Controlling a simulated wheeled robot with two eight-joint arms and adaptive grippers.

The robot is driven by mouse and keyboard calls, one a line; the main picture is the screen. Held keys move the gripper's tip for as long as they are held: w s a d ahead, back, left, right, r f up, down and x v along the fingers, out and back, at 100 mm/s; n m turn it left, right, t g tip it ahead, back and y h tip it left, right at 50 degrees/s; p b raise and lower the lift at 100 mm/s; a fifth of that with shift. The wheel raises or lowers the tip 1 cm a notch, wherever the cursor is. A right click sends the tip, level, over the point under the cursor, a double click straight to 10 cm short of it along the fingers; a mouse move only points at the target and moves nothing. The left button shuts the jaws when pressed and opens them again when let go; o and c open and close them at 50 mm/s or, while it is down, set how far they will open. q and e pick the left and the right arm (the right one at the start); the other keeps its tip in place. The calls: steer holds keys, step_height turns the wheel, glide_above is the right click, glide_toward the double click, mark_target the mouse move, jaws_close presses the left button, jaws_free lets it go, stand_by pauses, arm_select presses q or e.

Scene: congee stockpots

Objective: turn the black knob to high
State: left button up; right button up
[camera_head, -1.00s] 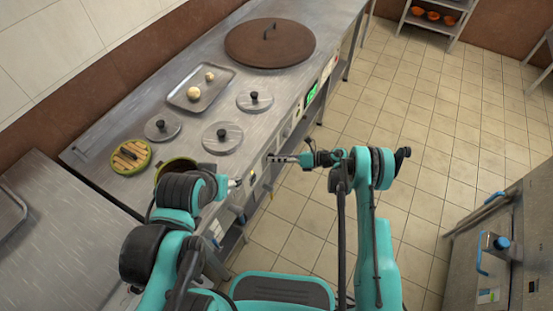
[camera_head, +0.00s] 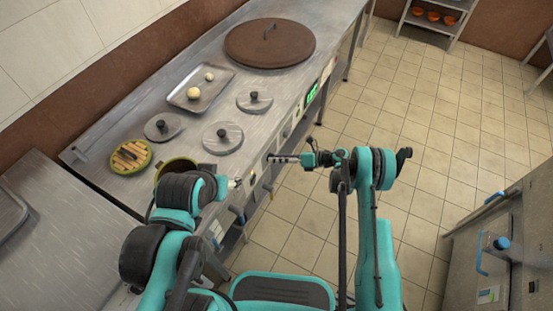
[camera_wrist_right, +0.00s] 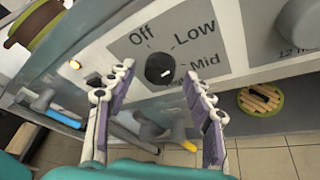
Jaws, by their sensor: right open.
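The black knob (camera_wrist_right: 159,69) is on the grey front panel in the right wrist view, with a small white mark on its face. Labels Off, Low and Mid surround it on a dark plate (camera_wrist_right: 132,48); another label below it is partly hidden. My right gripper (camera_wrist_right: 160,92) is open, its two fingers apart at the knob's lower left and lower right, with nothing between them. In the head view, my right gripper (camera_head: 277,159) points left at the counter front. My left gripper (camera_head: 237,183) is small beside the counter edge; its jaws are unclear.
The steel counter (camera_head: 165,190) holds several grey lids (camera_head: 222,137), a tray (camera_head: 207,95) with pale balls, a large brown lid (camera_head: 270,43) and a slatted wooden round (camera_head: 131,156). Tiled floor (camera_head: 440,140) is free at right. A steel cabinet (camera_head: 505,235) stands lower right.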

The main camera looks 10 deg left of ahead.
steer(key=v, duration=1.1)
steer(key=shift+d, duration=0.2)
steer(key=shift+r, duration=0.1)
